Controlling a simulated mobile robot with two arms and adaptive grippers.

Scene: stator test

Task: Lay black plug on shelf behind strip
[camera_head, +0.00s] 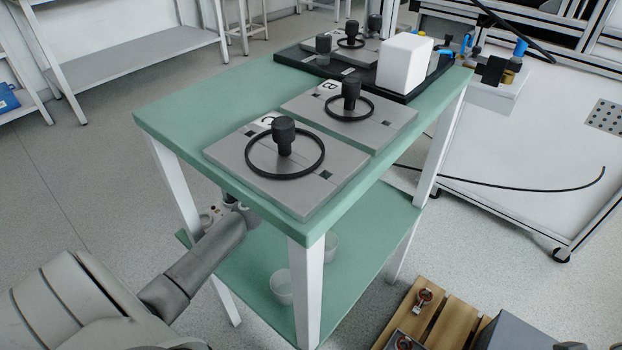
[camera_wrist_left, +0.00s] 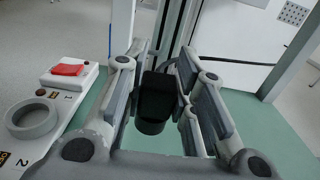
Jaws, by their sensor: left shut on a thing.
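My left gripper (camera_wrist_left: 163,55) is shut on the black plug (camera_wrist_left: 155,98), which sits between the two fingers in the left wrist view. The plug is over the green lower shelf (camera_wrist_left: 268,128); I cannot tell whether it touches the shelf. The white strip (camera_wrist_left: 35,150), with numbers 1 and 2, a grey ring and a red part, lies left of the gripper in that view. In the head view my left arm reaches under the tabletop, which hides the gripper and plug. The lower shelf (camera_head: 362,232) shows there in part. My right gripper is not in view.
The tabletop (camera_head: 180,110) above carries grey plates with black knobs and rings, and a white box (camera_head: 404,62) on a black tray. White legs (camera_head: 308,285) bound the shelf. Two pale cups (camera_head: 283,288) stand on the shelf near the front leg.

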